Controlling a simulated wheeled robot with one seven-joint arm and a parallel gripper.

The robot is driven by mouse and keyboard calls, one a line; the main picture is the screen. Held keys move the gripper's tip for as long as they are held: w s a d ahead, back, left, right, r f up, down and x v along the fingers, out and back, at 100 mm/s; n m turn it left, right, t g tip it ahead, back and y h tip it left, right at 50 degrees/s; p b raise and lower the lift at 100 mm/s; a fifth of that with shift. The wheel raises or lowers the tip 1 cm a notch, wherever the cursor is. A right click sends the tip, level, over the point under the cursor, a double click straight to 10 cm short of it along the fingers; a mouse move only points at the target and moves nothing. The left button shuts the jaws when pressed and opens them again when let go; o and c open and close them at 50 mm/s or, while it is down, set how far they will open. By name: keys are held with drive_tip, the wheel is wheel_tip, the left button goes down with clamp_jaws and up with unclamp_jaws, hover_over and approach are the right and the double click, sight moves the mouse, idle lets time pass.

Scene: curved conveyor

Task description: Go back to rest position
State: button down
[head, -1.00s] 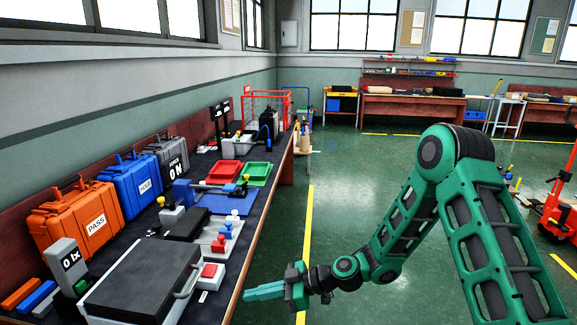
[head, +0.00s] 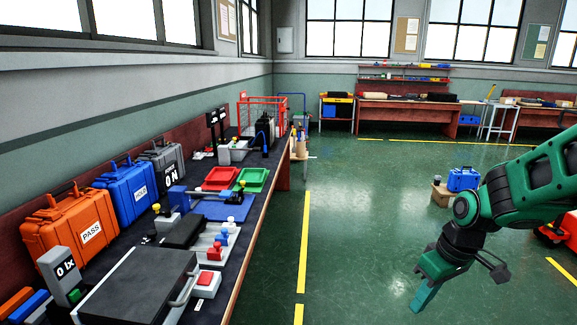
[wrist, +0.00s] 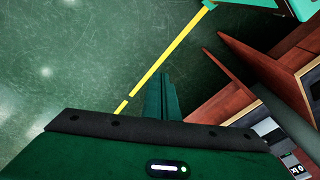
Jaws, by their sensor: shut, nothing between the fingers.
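My gripper (head: 424,294) is green with teal fingers. In the head view it hangs at the right over the open floor, clear of the workbench, with the fingers pointing down and slightly left. Its fingers are shut together and empty. In the wrist view the shut fingers (wrist: 163,98) stick out above the dark gripper body, with floor beyond them.
The long workbench (head: 243,262) runs along the left wall. It carries an orange case (head: 68,228), a blue case (head: 130,190), red and green trays and several small parts. A blue box (head: 463,179) stands beyond my arm. The green floor between has yellow lines (head: 303,240).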

drive_tip(key=s+d+r+m, duration=0.2)
drive_tip(key=s+d+m, duration=0.1)
drive_tip(key=s, duration=0.3)
drive_tip(key=s+d+r+m+g+h, duration=0.1)
drive_tip(key=s+d+r+m, duration=0.1)
drive_tip(key=s+d+m, duration=0.2)
drive_tip(key=s+d+r+m, duration=0.3)
drive_tip(key=s+d+m, duration=0.1)
drive_tip(key=s, duration=0.5)
drive_tip(key=shift+s+h, duration=0.3)
drive_tip(key=shift+h, duration=0.1)
drive_tip(key=shift+d, duration=0.2)
